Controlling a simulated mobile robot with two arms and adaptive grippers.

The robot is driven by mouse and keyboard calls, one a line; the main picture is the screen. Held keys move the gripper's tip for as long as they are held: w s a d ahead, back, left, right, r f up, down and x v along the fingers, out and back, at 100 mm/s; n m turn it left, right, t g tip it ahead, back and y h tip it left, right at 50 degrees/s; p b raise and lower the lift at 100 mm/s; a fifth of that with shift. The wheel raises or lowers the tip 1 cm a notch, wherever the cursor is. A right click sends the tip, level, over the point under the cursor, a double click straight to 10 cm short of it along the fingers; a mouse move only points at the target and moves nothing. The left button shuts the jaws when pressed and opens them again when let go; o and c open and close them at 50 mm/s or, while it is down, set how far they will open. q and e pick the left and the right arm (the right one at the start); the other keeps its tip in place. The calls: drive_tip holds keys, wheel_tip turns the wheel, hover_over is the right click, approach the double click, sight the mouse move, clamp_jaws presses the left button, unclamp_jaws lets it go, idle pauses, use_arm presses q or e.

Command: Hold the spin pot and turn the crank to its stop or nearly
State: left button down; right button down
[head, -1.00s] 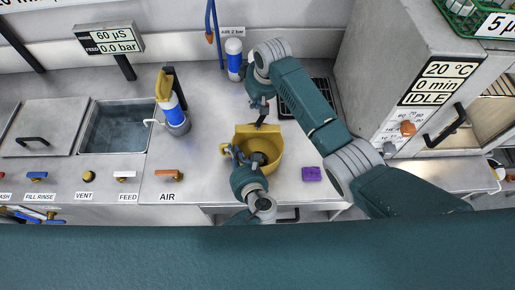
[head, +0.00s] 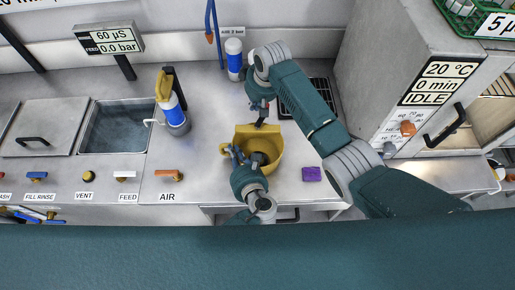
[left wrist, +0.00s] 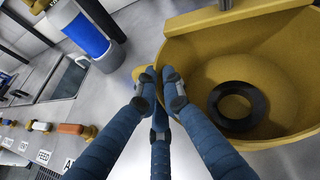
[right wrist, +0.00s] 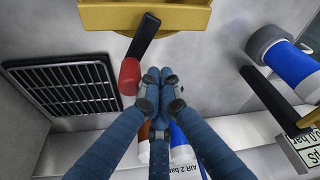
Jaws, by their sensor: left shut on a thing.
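The yellow spin pot (head: 275,143) stands on the steel bench and shows large in the left wrist view (left wrist: 180,52), with a dark ring (left wrist: 214,99) on its floor. My left gripper (head: 233,153) is shut on the pot's small handle at its left side; the fingers mostly hide the handle. The black crank (right wrist: 145,38) with a red knob (right wrist: 130,76) sticks out from the pot's far side in the right wrist view. My right gripper (right wrist: 160,78) has its fingers together beside the knob, apparently not around it. In the head view the knob is hard to make out.
A purple block (head: 311,174) lies right of the pot. A blue-and-white bottle (head: 234,58) and a dark grate (head: 322,98) are behind. A grey oven cabinet (head: 375,70) bounds the right.

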idle(0.6)
drive_tip(key=shift+d, duration=0.5)
drive_tip(key=shift+r, duration=0.1)
wheel_tip(320, 180, up, 7)
idle(0.5)
drive_tip(key=shift+a, duration=0.1)
wheel_tip(320, 180, down, 7)
drive_tip(key=shift+a, duration=0.2)
idle(0.7)
